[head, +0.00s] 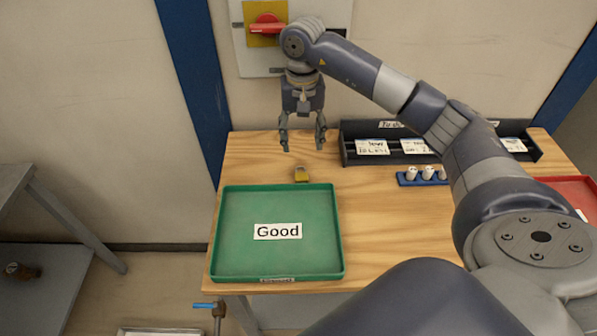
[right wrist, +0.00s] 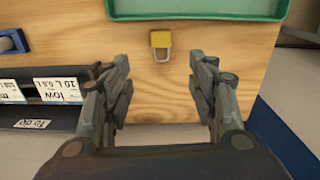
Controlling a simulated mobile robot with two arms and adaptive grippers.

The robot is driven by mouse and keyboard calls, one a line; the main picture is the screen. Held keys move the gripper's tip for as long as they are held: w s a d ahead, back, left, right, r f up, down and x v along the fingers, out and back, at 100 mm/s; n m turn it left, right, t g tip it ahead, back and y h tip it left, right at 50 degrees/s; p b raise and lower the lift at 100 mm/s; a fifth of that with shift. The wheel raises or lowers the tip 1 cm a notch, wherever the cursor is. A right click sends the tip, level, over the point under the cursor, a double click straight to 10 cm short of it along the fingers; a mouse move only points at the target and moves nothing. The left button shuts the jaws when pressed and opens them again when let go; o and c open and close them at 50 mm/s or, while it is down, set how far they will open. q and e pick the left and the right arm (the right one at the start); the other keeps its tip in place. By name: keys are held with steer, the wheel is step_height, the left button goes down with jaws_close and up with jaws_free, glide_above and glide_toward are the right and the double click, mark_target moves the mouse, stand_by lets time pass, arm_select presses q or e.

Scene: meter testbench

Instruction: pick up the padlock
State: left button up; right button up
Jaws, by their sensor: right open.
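The padlock (head: 301,175) is small with a yellow body and lies on the wooden table just behind the green tray. In the right wrist view the padlock (right wrist: 160,44) shows its yellow body and grey shackle, beyond and roughly between my fingertips. My right gripper (head: 303,145) is open and empty, pointing down above the table behind the padlock. Its two fingers also show in the right wrist view (right wrist: 162,88), apart from the padlock. My left gripper is not in view.
The green tray (head: 326,262) labelled Good fills the table's front left. A dark labelled rack (head: 349,152) and a blue holder with white pieces (head: 404,181) stand to the right. A red tray (head: 572,187) is at the far right. A red-handled switch (head: 265,27) is on the wall behind.

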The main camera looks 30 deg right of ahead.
mark_target(301, 172)
step_height(301, 172, down, 3)
steer(key=shift+f+p, duration=0.2)
steer(key=shift+p, duration=0.1)
step_height(301, 172, down, 3)
steer(key=shift+w+f+p, duration=0.1)
steer(key=shift+p, duration=0.25)
step_height(301, 172, down, 4)
steer(key=shift+f+p, duration=0.25)
steer(key=shift+p, duration=0.35)
steer(key=shift+f, duration=0.15)
steer(key=c, duration=1.2)
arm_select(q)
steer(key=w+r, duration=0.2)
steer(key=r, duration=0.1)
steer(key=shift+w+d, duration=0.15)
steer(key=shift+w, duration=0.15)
